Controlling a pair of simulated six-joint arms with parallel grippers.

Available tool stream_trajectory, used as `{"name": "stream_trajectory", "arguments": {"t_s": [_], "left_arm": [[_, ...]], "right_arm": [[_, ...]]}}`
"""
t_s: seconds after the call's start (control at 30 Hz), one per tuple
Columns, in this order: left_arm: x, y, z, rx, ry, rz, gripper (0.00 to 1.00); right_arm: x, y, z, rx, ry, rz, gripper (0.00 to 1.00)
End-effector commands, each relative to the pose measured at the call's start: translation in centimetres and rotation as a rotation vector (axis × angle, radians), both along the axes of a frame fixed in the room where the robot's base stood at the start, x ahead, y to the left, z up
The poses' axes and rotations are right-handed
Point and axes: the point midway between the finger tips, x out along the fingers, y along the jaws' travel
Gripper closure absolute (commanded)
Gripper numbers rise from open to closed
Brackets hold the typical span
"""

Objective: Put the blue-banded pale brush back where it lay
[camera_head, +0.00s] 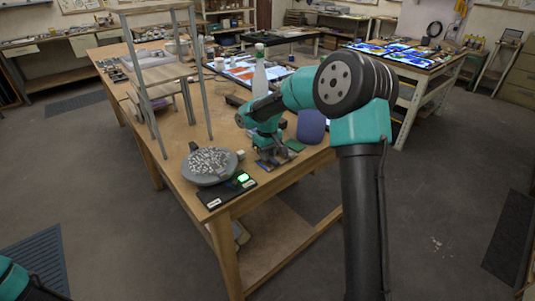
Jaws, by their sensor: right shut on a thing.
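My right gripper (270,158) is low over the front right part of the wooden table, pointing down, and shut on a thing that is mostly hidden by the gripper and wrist. I cannot make out the pale brush or its blue band clearly. Small dark and bluish items lie right under the gripper. My left gripper is not in view; only a bit of my left arm shows at the bottom left corner.
A scale (228,192) with a green display bears a round pan of pale bits (209,163) left of my gripper. A clear bottle (260,76) stands behind it. A blue rounded object (311,126) is close on the right.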

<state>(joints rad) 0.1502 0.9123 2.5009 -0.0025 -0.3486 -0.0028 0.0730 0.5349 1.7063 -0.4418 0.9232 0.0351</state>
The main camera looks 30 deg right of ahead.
Motion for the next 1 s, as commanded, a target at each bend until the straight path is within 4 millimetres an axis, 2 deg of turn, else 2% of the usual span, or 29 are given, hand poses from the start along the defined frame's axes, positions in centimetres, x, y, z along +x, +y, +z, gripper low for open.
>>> {"name": "stream_trajectory", "arguments": {"t_s": [0.1, 0.13, 0.43, 0.77, 1.0], "left_arm": [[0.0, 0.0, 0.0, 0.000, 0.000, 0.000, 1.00], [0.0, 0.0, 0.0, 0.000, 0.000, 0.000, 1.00], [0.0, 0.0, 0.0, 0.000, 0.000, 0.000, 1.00], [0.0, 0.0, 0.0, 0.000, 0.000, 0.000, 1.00], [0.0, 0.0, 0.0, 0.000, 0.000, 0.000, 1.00]], "right_arm": [[0.0, 0.0, -0.1, 0.000, 0.000, 0.000, 1.00], [0.0, 0.0, -0.1, 0.000, 0.000, 0.000, 0.76], [0.0, 0.0, -0.1, 0.000, 0.000, 0.000, 0.48], [0.0, 0.0, 0.2, 0.000, -0.001, 0.000, 0.48], [0.1, 0.0, 2.8, 0.001, -0.004, 0.000, 0.48]]}}
